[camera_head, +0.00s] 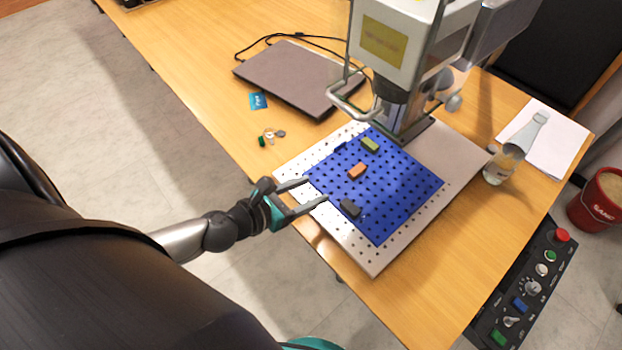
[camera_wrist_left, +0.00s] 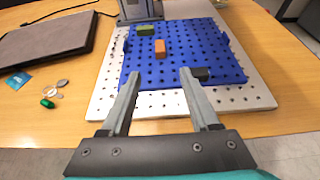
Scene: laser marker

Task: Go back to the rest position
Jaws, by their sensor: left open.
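My left gripper (camera_head: 316,191) is open and empty at the left edge of the blue perforated plate (camera_head: 401,188). In the left wrist view its two fingers (camera_wrist_left: 158,76) are spread apart over the near edge of the plate. A green block (camera_head: 370,145), an orange block (camera_head: 357,170) and a dark block (camera_head: 350,207) lie on the plate. The dark block (camera_wrist_left: 203,74) is close to the right fingertip in the wrist view; I cannot tell if they touch. My right gripper is not in view.
The laser marker (camera_head: 400,50) stands over the back of the white base plate (camera_head: 376,266). A closed laptop (camera_head: 300,76), a blue card (camera_head: 258,100) and keys (camera_head: 270,135) lie at left. A glass jar (camera_head: 502,165), papers (camera_head: 555,140) and a control box (camera_head: 525,290) are at right.

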